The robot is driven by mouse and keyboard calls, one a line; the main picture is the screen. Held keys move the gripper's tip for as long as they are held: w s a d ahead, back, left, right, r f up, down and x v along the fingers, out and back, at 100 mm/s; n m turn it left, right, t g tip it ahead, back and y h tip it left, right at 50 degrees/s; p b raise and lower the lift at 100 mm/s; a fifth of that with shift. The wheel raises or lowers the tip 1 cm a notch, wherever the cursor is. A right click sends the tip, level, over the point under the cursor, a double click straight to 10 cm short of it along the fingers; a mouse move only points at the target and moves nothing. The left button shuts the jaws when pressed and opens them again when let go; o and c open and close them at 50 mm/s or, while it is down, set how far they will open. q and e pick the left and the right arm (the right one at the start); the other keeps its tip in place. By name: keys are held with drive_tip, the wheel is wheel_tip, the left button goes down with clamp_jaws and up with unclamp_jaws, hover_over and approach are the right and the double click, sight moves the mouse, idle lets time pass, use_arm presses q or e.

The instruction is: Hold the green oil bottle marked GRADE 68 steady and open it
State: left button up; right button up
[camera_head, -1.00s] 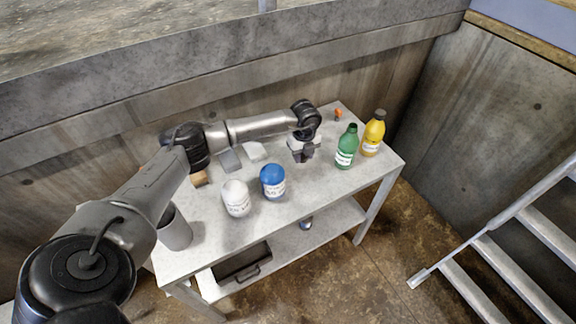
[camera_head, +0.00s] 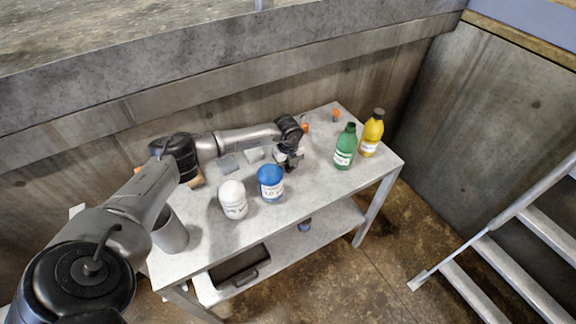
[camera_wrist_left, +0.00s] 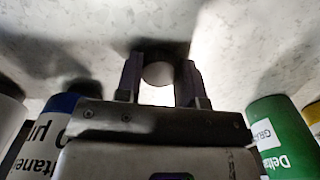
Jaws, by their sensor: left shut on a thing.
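The green oil bottle (camera_head: 344,150) stands upright at the right part of the table. Its narrow top is dark green; I cannot tell whether a cap is on it. In the left wrist view its green side and part of its label (camera_wrist_left: 282,140) show at the right edge. My left gripper (camera_head: 292,164) is to the left of this bottle, apart from it, low over the table behind the blue-topped container. My right gripper is not in view.
A yellow bottle (camera_head: 371,134) with a dark cap stands close behind the green one, to its right. The blue-topped container (camera_head: 271,183) and a white one (camera_head: 233,201) stand near the front. A grey cup (camera_head: 171,233) is at the left. A small orange thing (camera_head: 336,115) lies at the back.

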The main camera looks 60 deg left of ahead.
use_arm(q)
drive_tip(key=shift+f, duration=0.1)
drive_tip(key=o, duration=1)
wheel_tip(320, 180, up, 12)
drive_tip(key=p, duration=0.2)
drive_tip(key=shift+r+p, duration=0.2)
drive_tip(key=shift+p, duration=0.15)
